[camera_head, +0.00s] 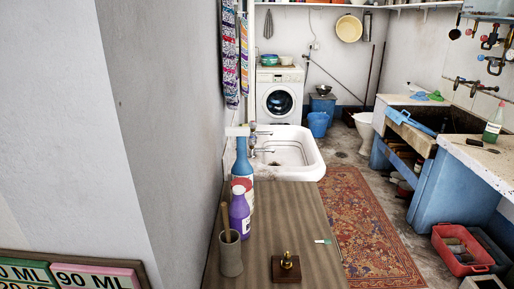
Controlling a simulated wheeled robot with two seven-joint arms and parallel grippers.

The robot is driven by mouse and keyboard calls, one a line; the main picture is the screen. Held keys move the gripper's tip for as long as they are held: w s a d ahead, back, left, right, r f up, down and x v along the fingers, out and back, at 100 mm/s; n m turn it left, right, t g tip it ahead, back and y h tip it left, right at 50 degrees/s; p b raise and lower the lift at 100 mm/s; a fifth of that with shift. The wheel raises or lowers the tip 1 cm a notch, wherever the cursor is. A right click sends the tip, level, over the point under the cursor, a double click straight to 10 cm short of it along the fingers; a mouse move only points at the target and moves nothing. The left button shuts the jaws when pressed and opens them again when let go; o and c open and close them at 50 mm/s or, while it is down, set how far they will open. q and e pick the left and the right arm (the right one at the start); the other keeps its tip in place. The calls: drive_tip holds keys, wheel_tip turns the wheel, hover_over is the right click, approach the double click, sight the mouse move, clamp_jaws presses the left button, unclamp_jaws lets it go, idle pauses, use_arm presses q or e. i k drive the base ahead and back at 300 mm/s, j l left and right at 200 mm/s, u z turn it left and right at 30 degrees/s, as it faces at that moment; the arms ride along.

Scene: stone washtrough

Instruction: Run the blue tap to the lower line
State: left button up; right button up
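The stone washtrough (412,136) stands on the right, with a dark basin and blue-painted supports. On the wall above its right end is a group of small pipes and taps. One of these has a blue handle (483,58), which I take to be the blue tap. It is small and far off, so I cannot tell if it is running. I cannot make out any lower line from here. Neither of my grippers is in view.
A wooden table (300,230) in front holds a purple bottle (239,212), a beige cup (230,255) and a small brass-topped block (286,267). A white sink (290,160) stands behind it. A patterned rug (365,225) covers the floor. A red crate (462,250) sits at right.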

sight(252, 140)
drive_tip(key=z, duration=0.55)
drive_tip(key=i+l+z, duration=0.15)
drive_tip(key=l, duration=0.3)
drive_tip(key=i+l+z, duration=0.2)
drive_tip(key=l, duration=0.25)
drive_tip(key=l+z, duration=0.15)
drive_tip(key=l, duration=0.25)
drive_tip(key=i+l+z, duration=0.15)
drive_tip(key=l, duration=0.25)
drive_tip(key=i+l+z, duration=0.15)
drive_tip(key=i+l, duration=0.2)
drive_tip(key=i, duration=0.15)
drive_tip(key=i+l+u, duration=0.1)
drive_tip(key=i+u, duration=0.2)
drive_tip(key=i, duration=0.2)
drive_tip(key=i+j+u, duration=0.2)
drive_tip(key=u, duration=0.25)
drive_tip(key=i+u, duration=0.75)
drive_tip(key=u, duration=0.15)
drive_tip(key=i+l+u, duration=0.2)
drive_tip(key=i+u, duration=0.25)
drive_tip(key=i+l+u, duration=0.2)
drive_tip(key=u, duration=0.3)
